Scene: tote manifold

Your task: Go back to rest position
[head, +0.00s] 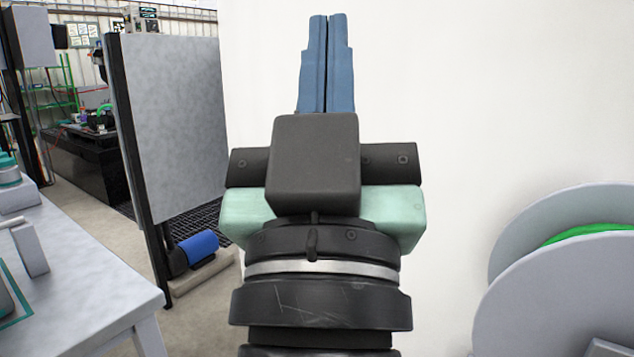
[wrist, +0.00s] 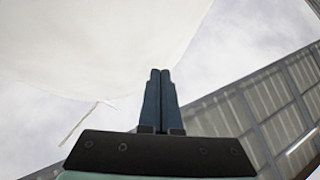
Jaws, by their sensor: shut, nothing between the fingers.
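My gripper (head: 328,20) points straight up in the middle of the head view, its two blue fingers pressed together with nothing between them. It also shows in the wrist view (wrist: 160,72), where the fingers are closed against a pale background. It touches nothing that I can see. A plain white surface stands behind it in the head view.
A grey table (head: 75,275) is at the lower left. A large grey spool (head: 560,275) with green material is at the lower right.

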